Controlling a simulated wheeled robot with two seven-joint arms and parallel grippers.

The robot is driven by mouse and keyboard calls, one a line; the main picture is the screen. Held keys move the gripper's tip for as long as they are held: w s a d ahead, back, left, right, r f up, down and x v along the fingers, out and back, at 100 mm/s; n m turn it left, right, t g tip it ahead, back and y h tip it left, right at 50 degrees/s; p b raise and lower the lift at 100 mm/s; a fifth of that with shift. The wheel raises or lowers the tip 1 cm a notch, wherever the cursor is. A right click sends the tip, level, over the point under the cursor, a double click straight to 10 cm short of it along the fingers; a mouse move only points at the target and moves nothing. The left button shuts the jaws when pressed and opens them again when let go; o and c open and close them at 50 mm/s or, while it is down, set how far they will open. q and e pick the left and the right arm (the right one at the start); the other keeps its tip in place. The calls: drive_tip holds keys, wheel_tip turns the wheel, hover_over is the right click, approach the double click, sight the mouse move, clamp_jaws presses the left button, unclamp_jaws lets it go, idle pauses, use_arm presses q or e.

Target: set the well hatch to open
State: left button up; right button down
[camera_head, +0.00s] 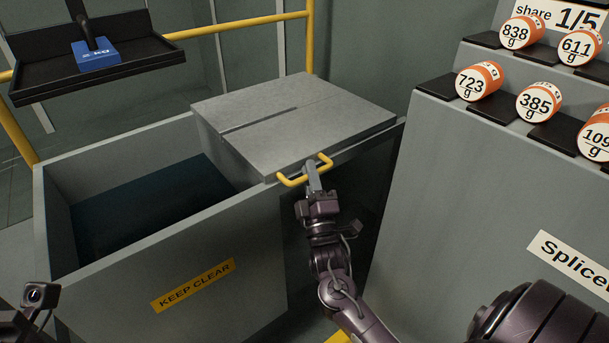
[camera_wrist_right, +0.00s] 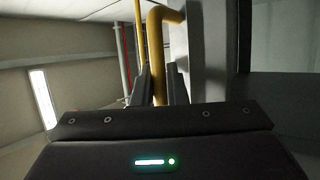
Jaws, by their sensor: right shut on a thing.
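The well hatch (camera_head: 310,112) is a flat grey slab with a slot in it, lying over the right part of the grey well (camera_head: 120,262). The left part of the well is uncovered and shows a dark inside. A yellow handle (camera_head: 290,182) sits on the hatch's front edge. My right gripper (camera_head: 313,168) is shut on this handle. In the right wrist view the yellow handle (camera_wrist_right: 157,60) stands between the two fingers. At the lower left of the head view a piece of my left arm shows, but its fingers cannot be made out.
A "KEEP CLEAR" label (camera_head: 193,285) is on the well's front. A yellow rail (camera_head: 240,28) runs behind. A black tray (camera_head: 30,88) with a blue weight (camera_head: 96,56) hangs at upper left. At right, a grey stepped rack (camera_head: 450,150) holds several orange-and-white marked cylinders (camera_head: 540,102).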

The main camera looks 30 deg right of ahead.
drive_tip(key=d, duration=0.2)
drive_tip(key=shift+d, duration=0.4)
drive_tip(key=c, duration=1.8)
unclamp_jaws()
drive_tip(key=shift+o, duration=0.4)
drive_tip(key=shift+w, duration=0.1)
drive_tip(key=shift+r, duration=0.15)
